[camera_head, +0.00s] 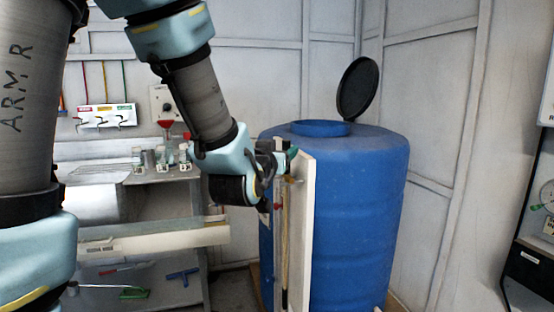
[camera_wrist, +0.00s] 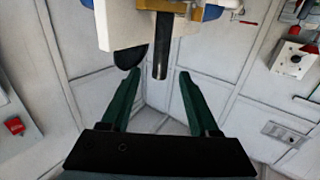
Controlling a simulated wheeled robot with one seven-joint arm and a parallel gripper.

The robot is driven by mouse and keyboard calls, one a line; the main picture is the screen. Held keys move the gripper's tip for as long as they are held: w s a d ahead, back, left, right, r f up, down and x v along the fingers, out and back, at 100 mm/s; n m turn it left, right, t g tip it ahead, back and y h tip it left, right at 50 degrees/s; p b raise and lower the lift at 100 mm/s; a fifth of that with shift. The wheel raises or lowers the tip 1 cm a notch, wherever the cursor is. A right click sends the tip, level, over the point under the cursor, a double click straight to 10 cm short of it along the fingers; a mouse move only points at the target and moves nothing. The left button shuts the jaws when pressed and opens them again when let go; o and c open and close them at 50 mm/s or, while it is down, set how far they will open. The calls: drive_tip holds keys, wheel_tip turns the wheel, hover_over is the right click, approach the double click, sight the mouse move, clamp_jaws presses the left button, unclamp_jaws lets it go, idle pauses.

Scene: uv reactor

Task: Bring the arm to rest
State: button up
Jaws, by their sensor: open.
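My arm reaches from the upper left across the head view, bent downward. My gripper (camera_head: 290,153) is at its end, by the upper edge of an upright white panel (camera_head: 308,215) in front of the blue drum (camera_head: 365,200). From this view I cannot tell whether it touches the panel. In the wrist view the two green fingers of my gripper (camera_wrist: 159,73) are spread apart. A dark cylinder (camera_wrist: 160,55) shows between and beyond the fingertips. I see no grip on it.
The drum's black lid (camera_head: 358,88) stands tilted up behind its opening. A bench with a shelf (camera_head: 150,177) holding small bottles is at left. A wall rack (camera_head: 106,110) hangs above it. A dark cabinet (camera_head: 530,265) is at the right edge. Bare floor lies between cabinet and drum.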

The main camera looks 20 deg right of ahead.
drive_tip(key=shift+b+v, duration=1.7)
drive_tip(key=shift+b, duration=0.25)
drive_tip(key=w+a+f+n+g+y+p, duration=0.25)
drive_tip(key=a+f+y, duration=0.2)
drive_tip(key=a, duration=0.45)
drive_tip(key=w+a+f+n+g+y+p, duration=0.1)
drive_tip(key=w+a+f+g+y+p, duration=0.2)
drive_tip(key=a+f, duration=0.4)
drive_tip(key=s+a+f+n+g+y+p, duration=0.3)
drive_tip(key=s+a+g, duration=0.3)
drive_tip(key=s+a, duration=0.4)
drive_tip(key=a+y+p, duration=0.1)
drive_tip(key=a, duration=0.4)
drive_tip(key=shift+s+a+f+n+g, duration=0.1)
drive_tip(key=shift+n+g, duration=0.15)
